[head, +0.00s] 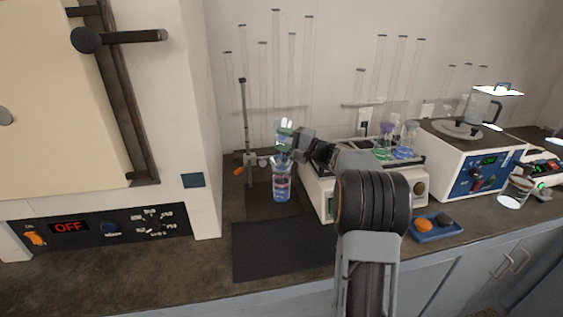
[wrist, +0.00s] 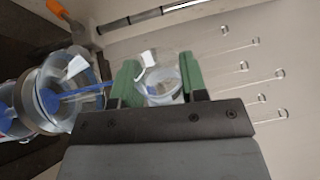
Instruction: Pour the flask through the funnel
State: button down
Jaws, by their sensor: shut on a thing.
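My gripper (head: 287,134) is shut on a clear glass flask (head: 284,124), above the funnel. In the wrist view the flask (wrist: 160,78) sits between my green finger pads (wrist: 158,84). The flask looks tilted, but its mouth is hard to make out. The clear funnel (head: 281,161) is below, over a glass vessel (head: 282,188) with blue liquid. In the wrist view the funnel (wrist: 57,92) is at the left, and a blue streak (wrist: 85,91) runs between it and the flask side. The vessel (wrist: 10,124) is partly cut off there.
A rod stand (head: 244,115) with an orange knob (head: 239,171) is left of the funnel. A white shaker (head: 315,190) carrying several flasks is close on the right. A dark mat (head: 280,255) in front is clear. A blue tray (head: 437,229) lies farther right.

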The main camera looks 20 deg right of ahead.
jog(key=shift+s+r+n+y+b, duration=0.1)
jog(key=shift+r+n+y+b, duration=0.2)
jog(key=shift+r+n+b, duration=0.8)
dwell(1.2)
jog(key=shift+f+m, duration=0.3)
jog(key=shift+m, duration=0.2)
